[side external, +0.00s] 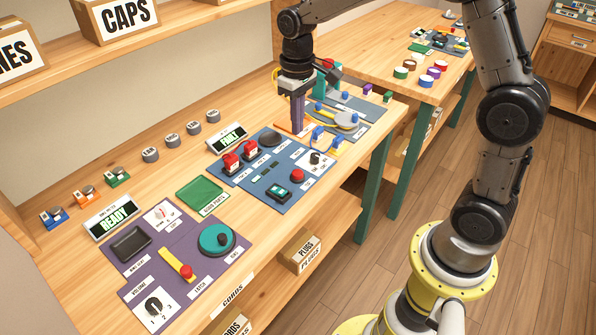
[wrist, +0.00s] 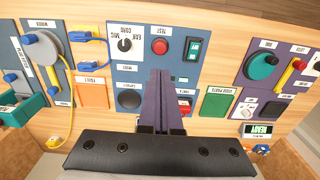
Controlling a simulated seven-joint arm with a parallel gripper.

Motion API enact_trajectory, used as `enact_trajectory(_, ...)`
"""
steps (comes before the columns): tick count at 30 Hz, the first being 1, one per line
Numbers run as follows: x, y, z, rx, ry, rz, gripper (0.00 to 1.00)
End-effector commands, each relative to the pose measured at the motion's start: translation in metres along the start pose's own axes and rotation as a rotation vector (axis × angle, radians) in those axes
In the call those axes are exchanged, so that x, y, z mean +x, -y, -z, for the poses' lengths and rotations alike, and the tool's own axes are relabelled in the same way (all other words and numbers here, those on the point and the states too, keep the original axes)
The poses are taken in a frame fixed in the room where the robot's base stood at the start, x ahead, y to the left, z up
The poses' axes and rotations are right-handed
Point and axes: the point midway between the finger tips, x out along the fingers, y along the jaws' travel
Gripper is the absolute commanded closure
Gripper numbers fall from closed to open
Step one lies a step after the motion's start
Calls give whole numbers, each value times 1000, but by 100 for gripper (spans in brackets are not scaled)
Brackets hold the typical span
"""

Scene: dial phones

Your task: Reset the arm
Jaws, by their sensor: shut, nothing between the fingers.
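My gripper (side external: 297,118) is shut and empty, pointing straight down above the workbench near the orange pad. In the wrist view its two purple fingers (wrist: 163,92) are pressed together over the blue panel, hiding part of it. I cannot tell the exact height of the fingertips above the bench.
A purple panel (side external: 193,235) with a teal dial (side external: 215,239) lies at the near left. A grey panel (side external: 357,118) with a yellow cord is on the right. A shelf (side external: 62,62) overhangs the back.

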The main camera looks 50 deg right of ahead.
Motion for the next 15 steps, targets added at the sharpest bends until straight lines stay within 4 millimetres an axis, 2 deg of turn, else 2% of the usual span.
enact_trajectory(9, -4, 1, 0, -2, -12, -1, 100)
enact_trajectory(11, -16, 2, 1, -4, -40, -2, 100)
enact_trajectory(12, -28, 2, 0, -6, -68, -3, 100)
enact_trajectory(15, -62, 5, -16, -12, -141, -6, 100)
